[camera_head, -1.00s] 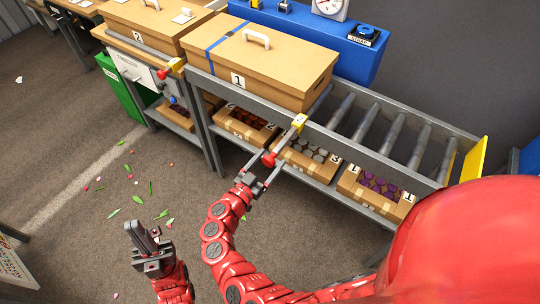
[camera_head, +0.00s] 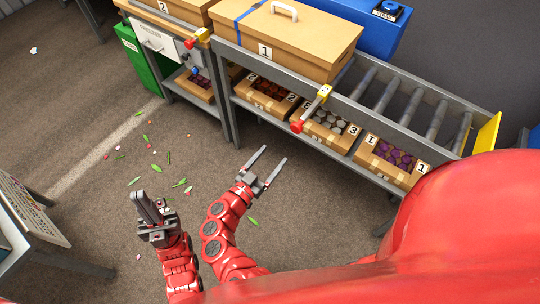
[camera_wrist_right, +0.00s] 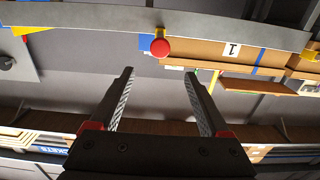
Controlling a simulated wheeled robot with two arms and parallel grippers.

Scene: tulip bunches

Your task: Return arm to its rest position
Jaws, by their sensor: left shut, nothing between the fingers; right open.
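My right gripper (camera_head: 266,168) is open and empty in the head view, above the floor in front of the conveyor. Its two fingers stand apart with nothing between them in the right wrist view (camera_wrist_right: 160,95). My left gripper (camera_head: 147,208) is shut and empty, further left above the floor. The red button also shows in the right wrist view (camera_wrist_right: 160,47), beyond the fingertips.
The roller conveyor (camera_head: 400,138) carries a lidded carton marked 1 (camera_head: 290,45). Several open boxes of bunches, one marked 3 (camera_head: 327,134), stand on its lower shelf. A green bin (camera_head: 134,52) is at the back left, a grey table (camera_head: 32,225) at the left. Petals and leaves litter the open floor.

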